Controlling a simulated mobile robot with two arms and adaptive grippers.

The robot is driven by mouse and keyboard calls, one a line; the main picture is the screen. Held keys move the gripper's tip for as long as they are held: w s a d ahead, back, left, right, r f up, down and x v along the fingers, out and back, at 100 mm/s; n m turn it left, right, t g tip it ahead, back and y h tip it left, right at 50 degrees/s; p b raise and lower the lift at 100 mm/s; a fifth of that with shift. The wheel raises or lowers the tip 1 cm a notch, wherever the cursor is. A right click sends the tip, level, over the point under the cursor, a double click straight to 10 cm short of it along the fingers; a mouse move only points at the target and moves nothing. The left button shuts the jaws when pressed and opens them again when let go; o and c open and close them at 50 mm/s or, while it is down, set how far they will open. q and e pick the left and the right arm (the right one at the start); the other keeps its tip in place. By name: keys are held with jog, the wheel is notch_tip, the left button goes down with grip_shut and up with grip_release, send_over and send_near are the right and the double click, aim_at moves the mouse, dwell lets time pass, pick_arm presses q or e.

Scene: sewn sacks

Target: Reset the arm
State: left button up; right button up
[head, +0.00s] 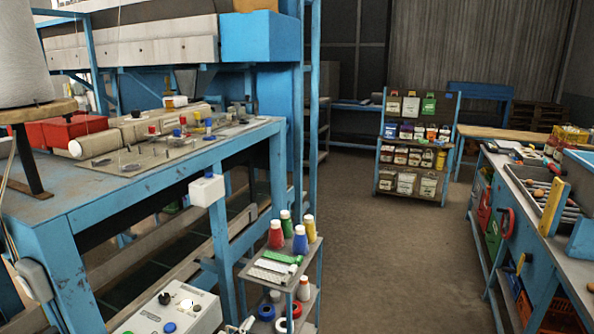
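Neither of my arms nor grippers shows in the head view. No sewn sack that I can pick out clearly is being held. A blue machine table (50,203) with sewing parts and spools on it stands at the left.
A small cart (314,247) with colored bottles stands near the front middle. A shelf rack of bags (383,182) stands at the back. A blue workbench (563,262) with tools runs along the right. The concrete floor (400,260) between them is clear.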

pick_arm(q)
jog(key=s+a+f+n+g+y, duration=0.2)
jog(key=s+a+f+n+g, duration=0.55)
jog(key=s, duration=0.65)
jog(key=s+a+f+n+g, duration=0.1)
jog(key=s+a+f+g, duration=0.15)
jog(key=s, duration=0.55)
jog(key=s+a+f+n+g, duration=0.15)
jog(key=s+f, duration=0.25)
jog(key=s, duration=0.4)
jog(key=s+f+m+g+b, duration=0.2)
jog(key=f+b, duration=0.6)
jog(key=f, duration=2.6)
jog(key=s+a+f+b, duration=0.3)
jog(key=s+f+b, duration=0.2)
jog(key=s+f, duration=1.3)
notch_tip(320, 180, down, 4)
jog(key=shift+f+n+g+b, duration=0.1)
jog(key=shift+n+g+b, duration=0.2)
jog(key=shift+g+b, duration=0.1)
